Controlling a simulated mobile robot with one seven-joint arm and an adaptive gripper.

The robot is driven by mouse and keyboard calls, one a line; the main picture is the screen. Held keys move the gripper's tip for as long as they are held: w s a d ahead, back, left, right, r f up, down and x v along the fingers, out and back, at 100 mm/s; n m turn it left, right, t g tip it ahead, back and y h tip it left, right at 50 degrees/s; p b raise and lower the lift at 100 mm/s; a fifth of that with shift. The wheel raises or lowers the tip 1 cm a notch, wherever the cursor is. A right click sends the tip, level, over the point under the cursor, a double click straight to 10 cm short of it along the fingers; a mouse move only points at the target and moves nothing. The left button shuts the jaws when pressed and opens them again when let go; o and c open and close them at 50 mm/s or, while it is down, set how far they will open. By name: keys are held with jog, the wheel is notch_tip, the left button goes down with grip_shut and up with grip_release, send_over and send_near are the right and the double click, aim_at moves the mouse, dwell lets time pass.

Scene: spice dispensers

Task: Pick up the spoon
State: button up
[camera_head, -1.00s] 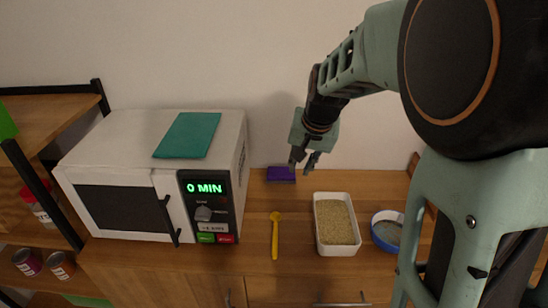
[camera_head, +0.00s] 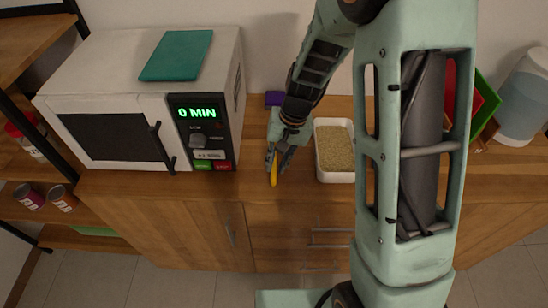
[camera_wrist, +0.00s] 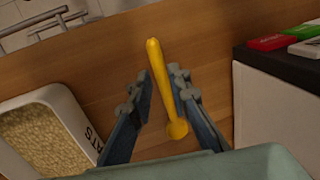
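The yellow spoon (camera_wrist: 160,75) lies on the wooden counter (camera_wrist: 110,62), with its small round bowl end (camera_wrist: 177,129) towards my gripper. In the head view only part of the spoon (camera_head: 273,178) shows below my gripper (camera_head: 277,168); the rest is hidden by it. In the wrist view my gripper (camera_wrist: 157,103) is open, with one finger on each side of the spoon. The right finger is very close to the spoon or touches it; I cannot tell which. There is a clear gap to the left finger.
A white container of oats (camera_head: 335,174) stands right of my gripper and shows in the wrist view (camera_wrist: 62,98). A white microwave (camera_head: 85,85) with a teal book (camera_head: 177,54) on top stands at left. A purple object (camera_head: 274,98) lies behind.

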jog(key=shift+a+f, duration=0.15)
jog(key=shift+f, duration=0.8)
grip_shut()
jog(key=shift+r, duration=0.1)
